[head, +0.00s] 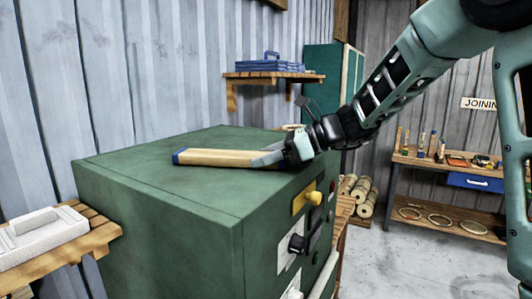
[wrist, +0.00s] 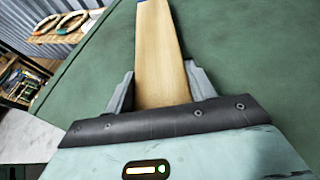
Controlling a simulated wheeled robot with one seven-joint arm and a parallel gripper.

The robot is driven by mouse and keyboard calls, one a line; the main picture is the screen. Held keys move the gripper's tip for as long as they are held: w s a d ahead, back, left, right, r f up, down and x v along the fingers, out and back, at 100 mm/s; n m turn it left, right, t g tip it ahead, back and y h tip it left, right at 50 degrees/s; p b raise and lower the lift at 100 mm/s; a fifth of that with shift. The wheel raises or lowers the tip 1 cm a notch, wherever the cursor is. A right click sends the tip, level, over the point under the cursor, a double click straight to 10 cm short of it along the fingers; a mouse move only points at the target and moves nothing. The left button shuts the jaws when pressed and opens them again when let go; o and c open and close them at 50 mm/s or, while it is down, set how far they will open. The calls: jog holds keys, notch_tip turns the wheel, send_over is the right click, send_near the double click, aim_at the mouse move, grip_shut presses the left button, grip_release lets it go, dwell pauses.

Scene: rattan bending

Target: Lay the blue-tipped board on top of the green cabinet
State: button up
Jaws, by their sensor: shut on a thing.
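The blue-tipped board (head: 222,158) is a pale wooden bar with a blue end at the left. It lies flat at or just above the top of the green cabinet (head: 140,172); I cannot tell whether it touches. My gripper (head: 272,156) is shut on its right end. In the wrist view the board (wrist: 158,50) runs away from me between the two fingers of my gripper (wrist: 160,92), over the green cabinet top (wrist: 245,50). Its blue tip just shows at the upper edge there. The held end is hidden by the gripper.
A workbench (head: 450,165) with tools is at right. The cabinet top around the board is clear.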

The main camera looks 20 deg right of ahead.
jog(key=shift+f, duration=0.1)
jog(key=shift+f, duration=0.1)
jog(key=o, duration=1.1)
jog(key=shift+r, duration=0.35)
jog(key=b+v, duration=0.3)
jog(key=v, duration=0.9)
jog(key=shift+b, duration=0.35)
